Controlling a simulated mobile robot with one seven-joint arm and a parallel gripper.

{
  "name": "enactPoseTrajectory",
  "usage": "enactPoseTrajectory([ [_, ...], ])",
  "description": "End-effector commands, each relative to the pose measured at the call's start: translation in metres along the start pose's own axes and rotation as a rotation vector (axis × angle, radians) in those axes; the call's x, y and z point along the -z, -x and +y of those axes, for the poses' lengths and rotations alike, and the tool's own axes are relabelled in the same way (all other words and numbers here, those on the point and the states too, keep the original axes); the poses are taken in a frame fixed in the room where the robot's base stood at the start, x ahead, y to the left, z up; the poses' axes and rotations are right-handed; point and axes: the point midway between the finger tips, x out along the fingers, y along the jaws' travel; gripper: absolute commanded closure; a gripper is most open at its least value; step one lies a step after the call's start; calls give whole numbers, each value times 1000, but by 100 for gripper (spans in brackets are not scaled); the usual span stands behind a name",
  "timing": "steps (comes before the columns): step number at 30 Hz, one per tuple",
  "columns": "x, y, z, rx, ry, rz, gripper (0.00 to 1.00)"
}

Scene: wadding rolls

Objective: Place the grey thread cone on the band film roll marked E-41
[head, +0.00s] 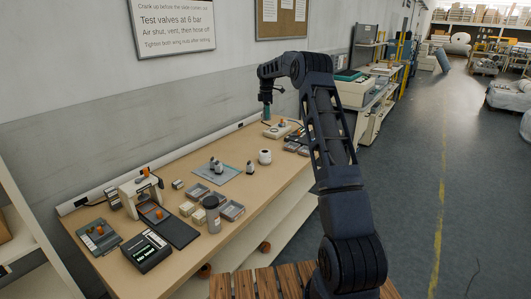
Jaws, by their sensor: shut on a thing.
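My gripper (266,99) hangs at the end of my arm over the far part of the bench, jaws down. It is shut on a small grey-green piece (267,113), which looks like the thread cone, though it is too small to be sure. The piece is close above or in front of a pale device with an orange part; I cannot tell the gap. A white roll (264,156) stands upright on the bench nearer to me. Small dark-and-white pieces stand on and beside a blue-grey mat (229,174). I cannot read an E-41 mark anywhere.
The wooden bench (180,172) runs along the wall. Grey trays (232,211), a grey canister (212,214), a dark display unit (146,252) and a white-framed device (140,192) crowd its near end. The pale device (278,131) sits at the far end. Bare bench surrounds the white roll.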

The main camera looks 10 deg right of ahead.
Motion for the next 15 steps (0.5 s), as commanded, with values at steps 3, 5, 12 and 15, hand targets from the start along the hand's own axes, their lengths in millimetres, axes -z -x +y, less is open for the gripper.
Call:
enactPoseTrajectory([
  [3,8,-2,2,1,9,0,82],
  [5,9,-10,2,3,10,0,82],
  [12,9,-60,1,4,10,0,82],
  [15,9,-82,1,4,10,0,82],
])
